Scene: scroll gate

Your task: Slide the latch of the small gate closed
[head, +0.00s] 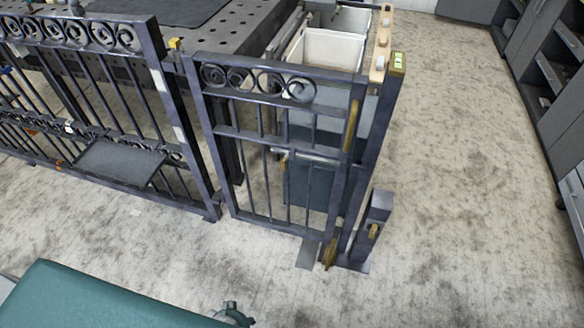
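The small gate (268,133) is dark metal with scrolls along its top and vertical bars below. It stands upright between a left post and a tall right post (378,135). A long brass piece (351,125) runs upright on the gate's right stile. Another brass piece (330,252) sits low at its right foot. A short post (380,208) carries a small brass knob (373,231). I cannot tell which brass part is the latch or how far it is slid. A small dark part, possibly my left gripper (232,314), shows at the bottom edge, apart from the gate. My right gripper is out of view.
A longer scroll fence (85,100) with a dark shelf (119,163) stands left of the gate. Behind are a perforated metal table (215,38) and pale bins (330,47). Grey cabinets (560,90) line the right. The floor in front and at right is clear.

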